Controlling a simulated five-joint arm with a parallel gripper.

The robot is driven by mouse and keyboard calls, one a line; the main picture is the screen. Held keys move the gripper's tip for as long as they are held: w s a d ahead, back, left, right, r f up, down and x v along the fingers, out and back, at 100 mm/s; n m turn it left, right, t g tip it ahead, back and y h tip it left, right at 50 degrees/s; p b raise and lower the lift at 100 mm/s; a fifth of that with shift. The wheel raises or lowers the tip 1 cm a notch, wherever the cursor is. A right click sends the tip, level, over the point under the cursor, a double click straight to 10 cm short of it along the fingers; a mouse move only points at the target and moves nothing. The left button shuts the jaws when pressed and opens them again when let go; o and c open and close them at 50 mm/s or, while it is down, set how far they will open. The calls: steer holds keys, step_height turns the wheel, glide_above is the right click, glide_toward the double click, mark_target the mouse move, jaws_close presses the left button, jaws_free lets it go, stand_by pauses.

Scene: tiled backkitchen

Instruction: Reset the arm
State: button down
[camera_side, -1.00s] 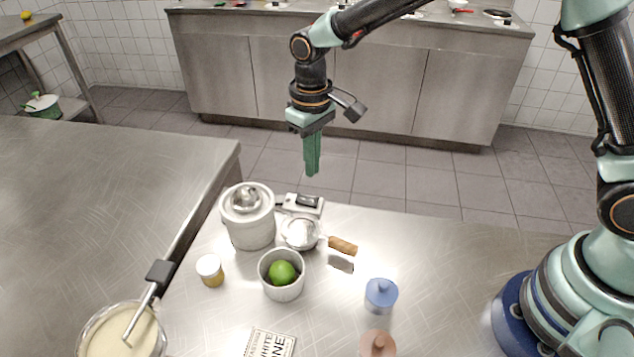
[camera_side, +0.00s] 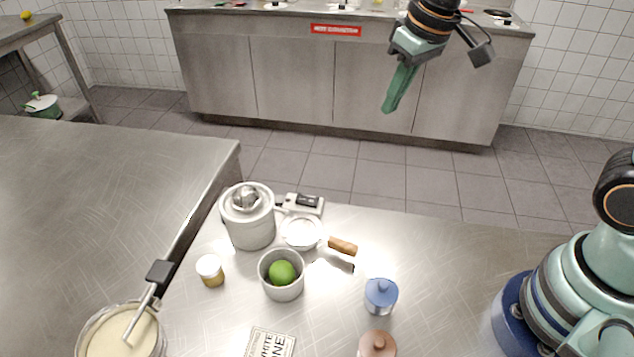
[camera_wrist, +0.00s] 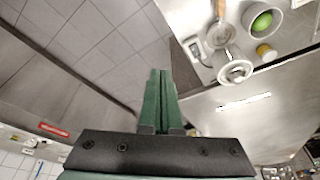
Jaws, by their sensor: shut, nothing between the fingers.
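My gripper (camera_side: 388,108) is high up in the side view, in front of the back counter, and well above and behind the worktop. Its green fingers are together with nothing between them. In the wrist view my gripper (camera_wrist: 161,72) shows the two fingers side by side, pressed together, over floor and table edge. It touches nothing.

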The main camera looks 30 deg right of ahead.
steer(key=s+d+r+m+t, duration=0.1)
steer(key=s+d+t, duration=0.1)
steer(key=s+d, duration=0.3)
steer(key=shift+s+d+r+h, duration=0.3)
steer(key=shift+s+d+r, duration=0.1)
steer(key=shift+s, duration=1)
